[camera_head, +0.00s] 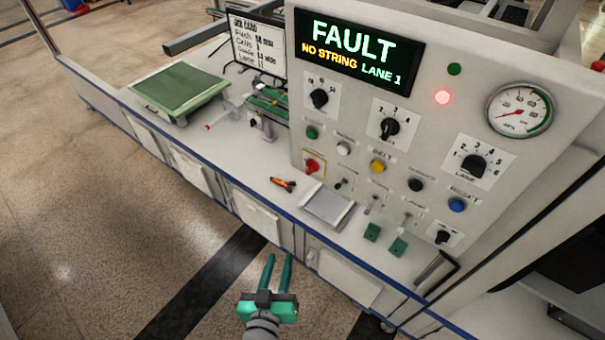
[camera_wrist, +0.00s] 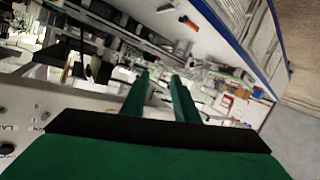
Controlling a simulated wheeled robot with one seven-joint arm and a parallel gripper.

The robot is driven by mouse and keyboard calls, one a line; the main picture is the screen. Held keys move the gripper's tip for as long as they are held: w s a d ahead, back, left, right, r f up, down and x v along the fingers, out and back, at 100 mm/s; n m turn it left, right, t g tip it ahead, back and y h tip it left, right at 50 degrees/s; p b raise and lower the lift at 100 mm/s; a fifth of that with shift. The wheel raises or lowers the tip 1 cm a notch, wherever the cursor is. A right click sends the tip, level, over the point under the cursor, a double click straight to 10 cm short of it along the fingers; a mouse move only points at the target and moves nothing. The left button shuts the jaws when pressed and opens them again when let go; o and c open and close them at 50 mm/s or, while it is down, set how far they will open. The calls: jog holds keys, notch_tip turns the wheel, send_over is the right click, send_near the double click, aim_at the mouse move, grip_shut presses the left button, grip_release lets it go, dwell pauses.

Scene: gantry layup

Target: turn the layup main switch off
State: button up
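The control panel (camera_head: 350,120) stands on the bench with a FAULT, NO STRING LANE 1 display (camera_head: 357,50). A red rotary handle (camera_head: 311,166) sits on a light plate at the panel's lower left; it looks like the main switch, but its label is too small to read. A small black knob (camera_head: 442,237) is at the lower right. My gripper (camera_head: 278,262) is in front of the bench's front edge, below the red handle in the picture and apart from it. Its two green fingers (camera_wrist: 160,80) are apart with nothing between them.
An orange-and-black tool (camera_head: 284,184) and a grey tray (camera_head: 327,206) lie on the bench before the panel. Small levers (camera_head: 372,230) and a black handle (camera_head: 436,270) stand to the right. A green-topped stand (camera_head: 180,88) is at left. Floor before the bench is clear.

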jog(key=w+r+m+h, duration=0.35)
jog(key=w+r, duration=0.25)
jog(key=r, duration=0.2)
jog(key=m+h, duration=0.5)
send_near(307, 170)
jog(key=x, duration=0.7)
jog(key=shift+w+d, duration=0.4)
jog(key=shift+d, duration=0.1)
jog(key=shift+a, duration=0.1)
jog(key=shift+a, duration=0.1)
jog(key=shift+c, duration=0.6)
jog(key=shift+s, duration=0.1)
grip_shut()
